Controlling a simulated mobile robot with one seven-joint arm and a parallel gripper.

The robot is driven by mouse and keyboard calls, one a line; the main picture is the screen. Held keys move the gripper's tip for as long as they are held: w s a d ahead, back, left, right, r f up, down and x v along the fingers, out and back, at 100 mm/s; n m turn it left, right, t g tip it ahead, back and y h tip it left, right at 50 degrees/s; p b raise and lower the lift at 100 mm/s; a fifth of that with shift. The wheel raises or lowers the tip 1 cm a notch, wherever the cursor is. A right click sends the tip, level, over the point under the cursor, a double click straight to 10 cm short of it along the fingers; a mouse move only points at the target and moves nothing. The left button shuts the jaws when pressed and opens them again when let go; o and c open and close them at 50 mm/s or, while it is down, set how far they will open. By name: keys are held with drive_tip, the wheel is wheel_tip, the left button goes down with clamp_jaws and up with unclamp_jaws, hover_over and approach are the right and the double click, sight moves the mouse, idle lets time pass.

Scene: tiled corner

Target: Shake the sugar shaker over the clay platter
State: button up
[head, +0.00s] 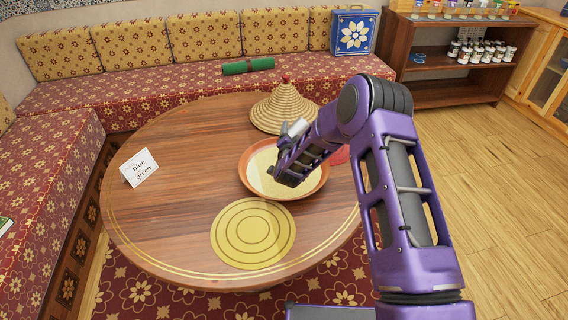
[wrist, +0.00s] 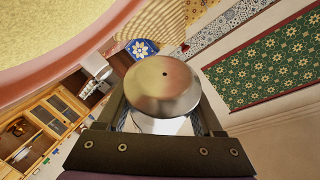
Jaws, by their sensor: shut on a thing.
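The sugar shaker (wrist: 162,85) has a domed metal top with a small hole and a white body. It sits between the two fingers of my gripper (wrist: 163,108), which is shut on it. The clay platter (head: 243,172) is a round terracotta dish on the table, with a pale yellow filling. Its rim (wrist: 75,52) crosses the upper left of the wrist view. The wrist view is strongly rolled, so the shaker's tilt is hard to tell.
The round wooden table (head: 165,190) holds a woven cone lid (head: 284,105) behind the platter, a yellow ringed mat (head: 253,233) in front, and a card (head: 139,168) at left. A red round thing (head: 340,154) is partly hidden by my arm.

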drive_tip(key=shift+r, duration=0.35)
wheel_tip(320, 180, down, 4)
drive_tip(key=shift+b, duration=0.7)
drive_tip(key=shift+r+p, duration=0.7)
drive_tip(key=shift+r, duration=1.3)
